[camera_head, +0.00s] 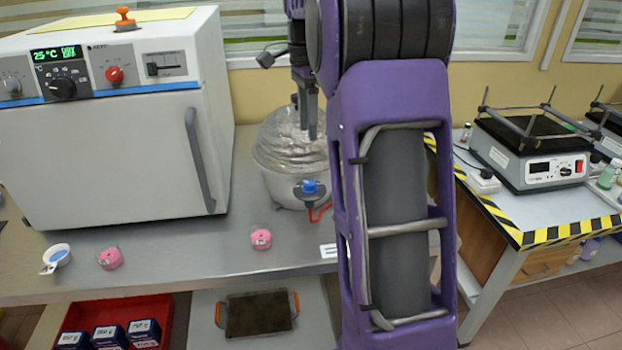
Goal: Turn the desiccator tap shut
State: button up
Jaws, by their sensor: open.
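The desiccator (283,157) is a glass domed vessel on the steel bench, right of the white oven. Its tap (310,187) has a blue knob on the front of the vessel, with a red piece below it. My gripper (309,132) hangs above the tap, in front of the dome, with its fingers pointing down. It is open and holds nothing that I can see. I cannot tell how far the fingers are from the glass. My purple arm hides the right side of the desiccator.
The white oven (110,150) with its grey handle fills the left of the bench (190,245). Two pink items (261,239) and a small cup of blue material (57,254) lie near the front edge. A shaker (530,150) stands on the striped table at right.

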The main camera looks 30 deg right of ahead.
aim_at(310, 182)
jog(key=f+b, duration=0.1)
jog(key=f, duration=0.8)
jog(key=f+b, duration=0.1)
jog(key=f, duration=0.3)
jog(key=shift+s+f+b, duration=0.25)
jog(key=shift+s+b, duration=0.05)
jog(key=shift+c, duration=0.3)
grip_shut()
